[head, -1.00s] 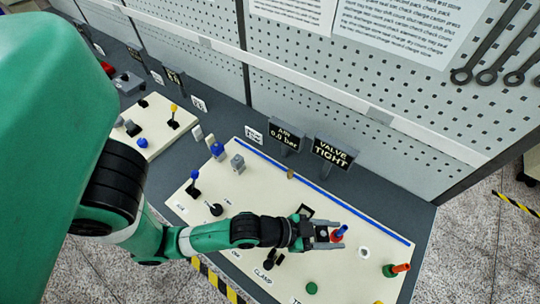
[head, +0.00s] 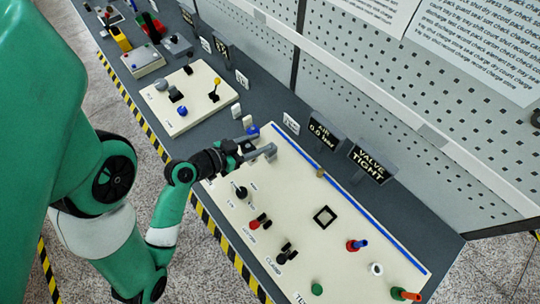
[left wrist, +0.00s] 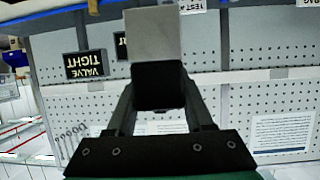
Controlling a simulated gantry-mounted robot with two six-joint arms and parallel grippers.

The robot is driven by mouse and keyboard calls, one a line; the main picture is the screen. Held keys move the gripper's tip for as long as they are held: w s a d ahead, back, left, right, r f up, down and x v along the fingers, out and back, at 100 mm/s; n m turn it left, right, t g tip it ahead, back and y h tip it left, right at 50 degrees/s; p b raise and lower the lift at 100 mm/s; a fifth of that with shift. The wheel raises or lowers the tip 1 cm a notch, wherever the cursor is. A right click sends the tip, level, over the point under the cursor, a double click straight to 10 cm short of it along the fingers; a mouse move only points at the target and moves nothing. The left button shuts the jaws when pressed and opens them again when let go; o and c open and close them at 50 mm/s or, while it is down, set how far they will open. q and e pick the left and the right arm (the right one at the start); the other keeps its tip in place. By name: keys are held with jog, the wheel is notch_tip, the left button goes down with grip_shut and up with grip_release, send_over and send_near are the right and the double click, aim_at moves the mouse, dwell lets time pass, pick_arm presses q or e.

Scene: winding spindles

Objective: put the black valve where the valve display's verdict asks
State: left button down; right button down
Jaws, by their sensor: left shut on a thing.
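My left gripper (head: 260,147) is over the far left end of the cream panel (head: 290,185). In the left wrist view it is shut on a dark block, which I take to be the black valve (left wrist: 160,88); a light grey block (left wrist: 154,37) shows at its far end. In the head view the fingers mostly hide it. The valve display (head: 370,162) reads "VALVE TIGHT"; it also shows upside down in the left wrist view (left wrist: 86,65). My right gripper is out of view.
A red-and-blue piece (head: 357,245), a white ring (head: 376,269), a green disc (head: 317,289) and a green-and-orange piece (head: 405,294) are at the panel's right. Black levers (head: 287,252) line its front. An air display (head: 322,133) reads 0.0 bar. A blue strip runs along the back.

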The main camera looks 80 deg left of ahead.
pick_arm(q)
jog(key=s, duration=0.1)
jog(key=b, duration=0.4)
send_over(294, 171)
jog(key=shift+y, duration=0.3)
notch_tip(294, 171, down, 12)
jog(key=shift+d+f, duration=0.1)
jog(key=shift+f, duration=0.4)
